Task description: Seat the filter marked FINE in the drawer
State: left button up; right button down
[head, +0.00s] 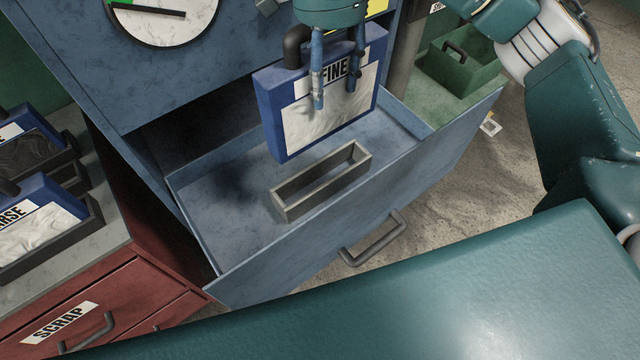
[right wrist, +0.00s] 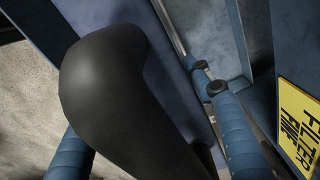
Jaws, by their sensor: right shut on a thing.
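The FINE filter (head: 320,112) is a blue-framed panel with pale, wrinkled media and a black handle. It hangs upright above the open blue drawer (head: 235,265). My right gripper (head: 338,95) comes down from above and is shut on the filter; its blue fingers show in front of the panel. In the right wrist view the black handle (right wrist: 115,90) lies between the fingers of my right gripper (right wrist: 150,160). A grey rectangular holder (head: 285,208) stands empty on the drawer floor, below the filter and apart from it. My left gripper is not in view.
A red cabinet marked SCRAP (head: 120,290) at the left bears other filters in dark holders, one label ending in RSE (head: 40,225). A round gauge (head: 165,22) is on the blue cabinet. A green bin (head: 462,62) stands at upper right. The drawer handle (head: 372,245) juts out.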

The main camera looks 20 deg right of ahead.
aim_at(327, 95)
notch_tip(327, 95, down, 4)
jog(key=shift+w+r+b, duration=0.1)
jog(key=shift+w+b, duration=0.05)
jog(key=shift+b, duration=0.45)
pick_arm(q)
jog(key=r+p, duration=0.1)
jog(key=p, duration=0.2)
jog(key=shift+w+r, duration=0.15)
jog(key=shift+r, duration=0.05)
pick_arm(e)
notch_tip(327, 95, down, 20)
jog(key=shift+r, duration=0.25)
jog(key=shift+f, duration=0.2)
jog(key=c, duration=0.8)
grip_release()
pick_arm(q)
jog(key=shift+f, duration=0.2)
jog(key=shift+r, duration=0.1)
pick_arm(e)
jog(key=shift+r, duration=0.1)
